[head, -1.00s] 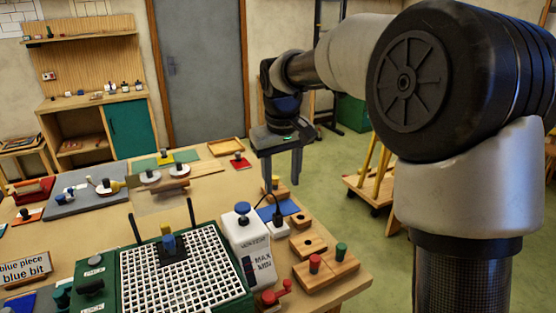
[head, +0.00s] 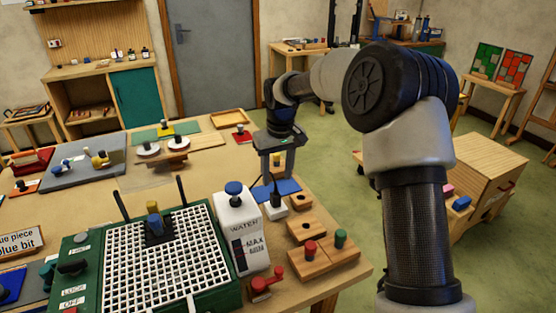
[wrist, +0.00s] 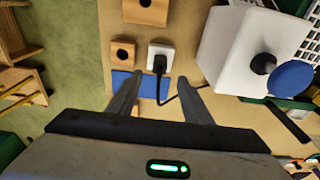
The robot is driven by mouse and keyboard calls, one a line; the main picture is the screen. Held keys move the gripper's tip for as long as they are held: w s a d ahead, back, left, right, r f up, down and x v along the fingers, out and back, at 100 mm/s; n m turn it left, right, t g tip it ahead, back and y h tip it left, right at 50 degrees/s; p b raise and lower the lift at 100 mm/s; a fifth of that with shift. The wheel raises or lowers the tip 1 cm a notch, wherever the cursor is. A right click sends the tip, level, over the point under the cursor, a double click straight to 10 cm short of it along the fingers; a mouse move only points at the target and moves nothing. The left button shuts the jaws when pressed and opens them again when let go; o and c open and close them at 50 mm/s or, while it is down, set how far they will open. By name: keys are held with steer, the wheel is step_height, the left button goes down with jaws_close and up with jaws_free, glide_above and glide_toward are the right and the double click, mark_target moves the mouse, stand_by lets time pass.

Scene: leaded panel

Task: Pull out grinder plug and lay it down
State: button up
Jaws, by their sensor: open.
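The black grinder plug (head: 276,197) stands in a white socket block (head: 275,208) at the table's right side. In the wrist view the plug (wrist: 160,66) sits in the white socket (wrist: 160,51), and its black cord runs right toward the white water tank (wrist: 240,50). My gripper (head: 276,176) is open and points down above the plug. In the wrist view my gripper's fingers (wrist: 159,80) are spread on either side of the plug, with nothing held. The green grinder (head: 170,268) with its white grid stands front left of the socket.
A blue pad (head: 284,187) lies just behind the socket. Wooden blocks (head: 306,230) with holes and red and green knobs stand in front. The white water tank (head: 238,222) with a blue knob is close on the left. A red-handled part (head: 264,284) lies near the front edge.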

mark_target(276, 194)
steer(key=f, duration=0.6)
steer(key=w+f, duration=0.1)
steer(key=f, duration=0.2)
steer(key=shift+a+f, duration=0.2)
steer(key=shift+f, duration=0.05)
jaws_close()
steer(key=shift+r+p, duration=0.6)
steer(key=shift+r, duration=0.35)
stand_by(0.8)
steer(key=shift+r+p, duration=0.3)
steer(key=shift+r, duration=0.25)
stand_by(0.3)
